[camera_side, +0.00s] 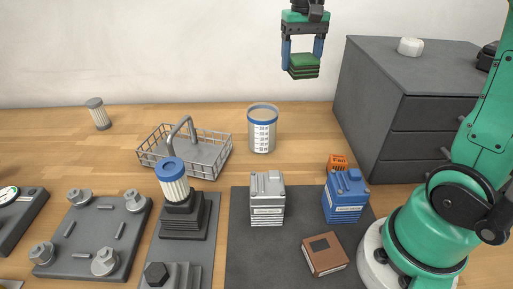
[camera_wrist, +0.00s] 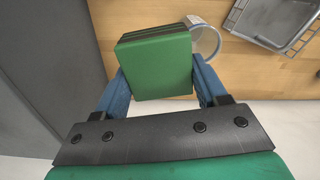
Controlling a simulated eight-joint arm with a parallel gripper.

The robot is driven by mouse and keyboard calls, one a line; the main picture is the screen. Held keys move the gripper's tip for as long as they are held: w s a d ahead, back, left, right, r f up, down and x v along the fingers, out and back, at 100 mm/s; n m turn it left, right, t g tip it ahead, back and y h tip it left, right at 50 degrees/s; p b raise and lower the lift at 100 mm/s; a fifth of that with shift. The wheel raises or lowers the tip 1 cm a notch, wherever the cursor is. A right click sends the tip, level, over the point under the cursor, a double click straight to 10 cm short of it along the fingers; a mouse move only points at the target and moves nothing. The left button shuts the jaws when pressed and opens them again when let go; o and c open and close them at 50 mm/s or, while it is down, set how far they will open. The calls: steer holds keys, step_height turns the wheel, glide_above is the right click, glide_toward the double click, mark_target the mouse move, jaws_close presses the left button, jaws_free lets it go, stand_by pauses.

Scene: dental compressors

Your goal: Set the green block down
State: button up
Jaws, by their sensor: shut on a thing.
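The green block (camera_side: 303,65) is held up in the air between the two blue fingers of my gripper (camera_side: 303,62), in the side view. It hangs well above the table, between the clear beaker and the grey drawer cabinet in the picture. In the wrist view the green block (camera_wrist: 155,65) fills the space between the blue fingers of my gripper (camera_wrist: 158,82). Its flat green face is toward the camera and dark ridges show along its far edge. My gripper is shut on it. Nothing touches the block from below.
A beaker with a blue rim (camera_side: 262,130) and a wire basket (camera_side: 185,152) stand on the wooden table. A grey drawer cabinet (camera_side: 405,100) stands at right with a white piece (camera_side: 410,46) on top. A dark mat (camera_side: 285,250) holds grey, blue and brown blocks. Bare wood shows behind the mat.

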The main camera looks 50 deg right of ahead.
steer(key=s+d+f+m, duration=0.1)
steer(key=d+m, duration=0.1)
steer(key=d, duration=0.4)
glide_above(308, 143)
step_height(308, 143, down, 15)
steer(key=shift+f, duration=2.2)
steer(key=o, duration=1.4)
steer(key=shift+f, duration=0.1)
steer(key=shift+o, duration=0.2)
